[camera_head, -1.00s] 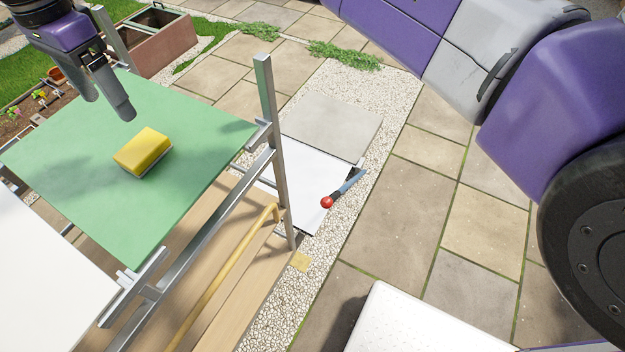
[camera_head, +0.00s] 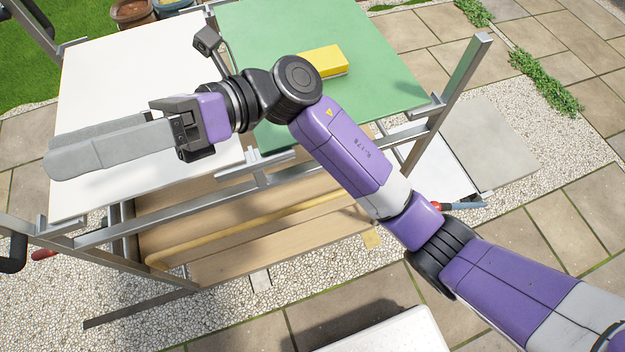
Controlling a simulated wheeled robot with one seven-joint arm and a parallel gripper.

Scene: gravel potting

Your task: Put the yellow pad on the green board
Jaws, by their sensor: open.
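The yellow pad (camera_head: 324,61) lies on the green board (camera_head: 385,88), toward the board's far middle. Its pale underside shows along its near edge, and my arm hides a little of its left end. The green board is the right-hand panel on a metal frame. My gripper (camera_head: 52,154) is away to the left, over the near left part of the white board (camera_head: 105,85), pointing left. Its two grey fingers look nearly overlapped from this angle, with nothing seen between them. The pad and gripper are well apart.
A metal frame (camera_head: 460,85) carries both boards, with an upright post at right. Wooden planks (camera_head: 270,262) and a yellow bar lie below. A red-ended blue tool (camera_head: 462,206) lies on a low white slab. Pots (camera_head: 132,12) stand behind the boards.

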